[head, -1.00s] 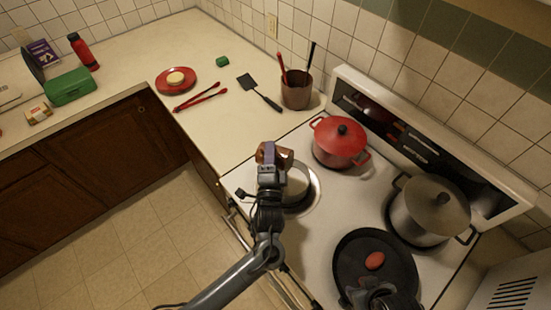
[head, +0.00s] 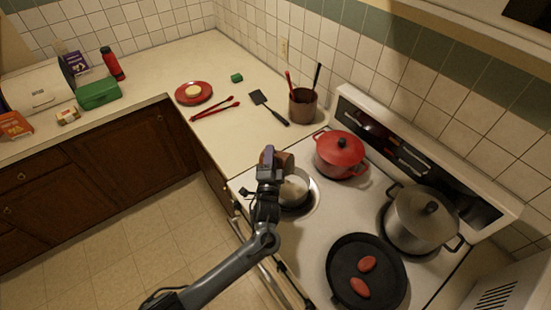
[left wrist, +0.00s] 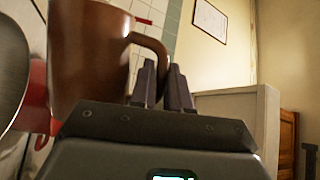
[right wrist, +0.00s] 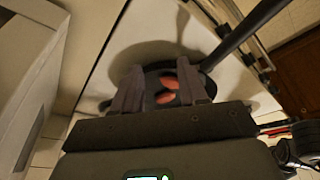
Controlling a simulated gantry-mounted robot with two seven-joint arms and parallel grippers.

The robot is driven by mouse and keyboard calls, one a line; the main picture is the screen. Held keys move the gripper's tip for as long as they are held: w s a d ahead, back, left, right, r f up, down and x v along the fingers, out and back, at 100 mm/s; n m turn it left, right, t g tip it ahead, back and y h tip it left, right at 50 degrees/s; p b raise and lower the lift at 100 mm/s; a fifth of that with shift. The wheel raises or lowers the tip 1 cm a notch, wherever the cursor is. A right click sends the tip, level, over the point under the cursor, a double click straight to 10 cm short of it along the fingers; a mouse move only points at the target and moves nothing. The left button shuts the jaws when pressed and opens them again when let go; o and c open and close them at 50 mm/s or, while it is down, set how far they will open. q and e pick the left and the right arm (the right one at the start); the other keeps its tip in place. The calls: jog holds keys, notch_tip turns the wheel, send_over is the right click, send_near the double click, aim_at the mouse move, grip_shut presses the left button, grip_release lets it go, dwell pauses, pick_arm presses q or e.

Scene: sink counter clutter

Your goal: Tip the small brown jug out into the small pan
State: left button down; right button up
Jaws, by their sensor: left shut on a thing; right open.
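The small brown jug (head: 283,160) is held above the back rim of the small pan (head: 297,191), which sits on the front left burner. My left gripper (head: 267,160) is shut on the jug's handle. The left wrist view shows the jug (left wrist: 92,55) large, with the gripper's fingers (left wrist: 164,88) at its handle. I cannot tell how far the jug is tilted or whether anything leaves it. The jug's mouth and part of the pan are hidden. My right gripper (right wrist: 160,88) is open and empty above the black skillet (right wrist: 150,78), outside the head view.
The black skillet (head: 343,288) holds two red oval pieces (head: 367,264). A red lidded pot (head: 341,157) stands close behind the small pan. A large grey pot (head: 422,222) is at the right. A utensil crock (head: 303,107) stands on the counter. The stove's middle is clear.

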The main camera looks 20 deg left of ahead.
aim_at(261, 162)
pick_arm(q)
jog(key=a+n+g, duration=0.1)
jog(key=a+n, duration=0.1)
jog(key=w+a+n+g+p, duration=0.1)
jog(key=n, duration=0.2)
jog(key=shift+a+r+n+g, duration=0.15)
jog(key=shift+a+n+g, duration=0.15)
jog(key=shift+a+g, duration=0.1)
jog(key=shift+a+f+n+g+h+p, duration=0.2)
jog(key=shift+a+n+g+h+p, duration=0.15)
jog(key=shift+n, duration=0.45)
notch_tip(261, 162, down, 4)
jog(key=n+g+h, duration=0.1)
jog(key=n, duration=0.1)
jog(key=n+g+p, duration=0.1)
jog(key=shift+f+n+h, duration=0.1)
jog(key=shift+n+h, duration=0.25)
jog(key=shift+n, duration=0.05)
jog(key=shift+d+f+n+g+h, duration=0.15)
jog(key=shift+f+n+h, duration=0.25)
jog(key=shift+f, duration=0.2)
jog(key=shift+d+f+n+g+h, duration=0.15)
jog(key=shift+f+n+h, duration=0.2)
jog(key=shift+f, duration=0.2)
jog(key=shift+r, duration=0.15)
